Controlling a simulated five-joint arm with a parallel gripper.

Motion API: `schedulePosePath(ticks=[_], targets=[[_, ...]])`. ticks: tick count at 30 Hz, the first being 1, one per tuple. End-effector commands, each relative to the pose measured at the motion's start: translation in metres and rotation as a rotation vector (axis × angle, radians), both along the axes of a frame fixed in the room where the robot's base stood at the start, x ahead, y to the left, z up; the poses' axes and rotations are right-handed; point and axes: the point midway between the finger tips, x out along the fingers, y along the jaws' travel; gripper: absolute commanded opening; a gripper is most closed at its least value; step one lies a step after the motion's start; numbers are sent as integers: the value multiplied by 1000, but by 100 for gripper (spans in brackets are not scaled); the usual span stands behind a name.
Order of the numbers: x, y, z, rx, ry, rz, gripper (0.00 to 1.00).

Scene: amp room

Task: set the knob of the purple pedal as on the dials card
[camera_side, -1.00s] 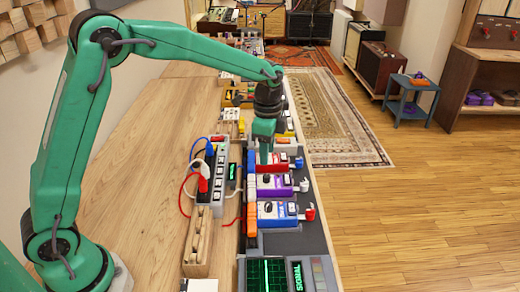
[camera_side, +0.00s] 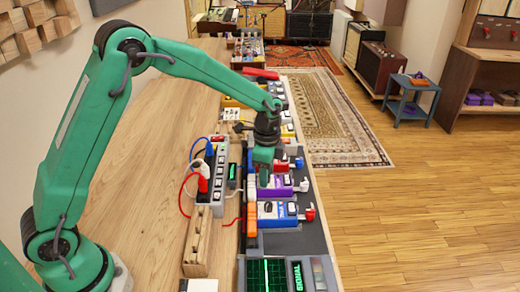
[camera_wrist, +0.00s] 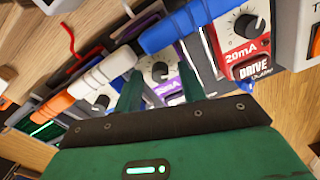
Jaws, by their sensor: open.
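The purple pedal (camera_side: 282,191) sits in the row of pedals on the dark board, between the red and blue pedals. Its dark knob (camera_wrist: 160,71) shows in the wrist view between my two fingers; its pointer is too small to read surely. My gripper (camera_side: 264,184) points down over the purple pedal's knob end and hides the knob in the side view. In the wrist view my gripper (camera_wrist: 160,88) is open, one finger on each side of the knob. I cannot tell whether the fingers touch it. I cannot make out a dials card.
The red pedal (camera_wrist: 243,32) stands on one side and the blue pedal (camera_side: 280,213) on the other, both close by. A power strip (camera_side: 218,175) with cables lies left of the pedals. A green-screened device (camera_side: 265,274) is at the front. The wooden bench is clear farther left.

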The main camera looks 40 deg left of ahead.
Motion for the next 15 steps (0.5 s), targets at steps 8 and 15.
schedulePosePath(ticks=[8, 15], targets=[[0, 0, 0, 0, 0, 0, 27], [0, 0, 0, 0, 0, 0, 0]])
